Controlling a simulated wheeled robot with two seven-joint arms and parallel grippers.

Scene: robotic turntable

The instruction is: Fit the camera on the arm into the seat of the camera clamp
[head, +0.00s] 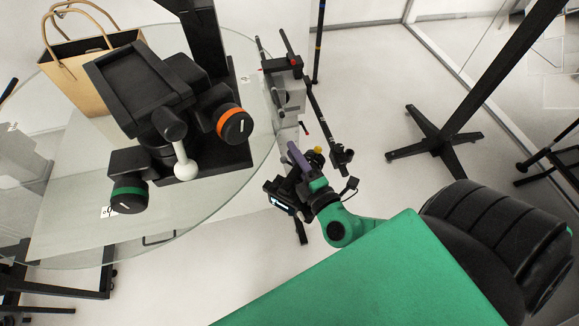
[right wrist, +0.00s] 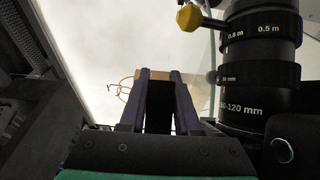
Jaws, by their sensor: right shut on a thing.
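The camera clamp (head: 190,158) stands on the glass turntable at the left of the head view. It is black, with an orange-ringed knob, a green-ringed knob and a white-tipped lever. Its flat seat (head: 132,88) faces up, tilted in the picture, and is empty. My right gripper (head: 297,155) is right of the clamp, apart from it, its purple fingers shut on a black part (right wrist: 158,108). A black camera lens (right wrist: 262,62) with distance marks is close beside the fingers in the right wrist view. The camera body is largely hidden. My left gripper is out of view.
A brown paper bag (head: 80,70) stands behind the clamp on the glass turntable (head: 215,195). A grey device with black rods (head: 287,92) is just beyond my right gripper. A black stand (head: 440,140) is at the right. Pale floor lies between.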

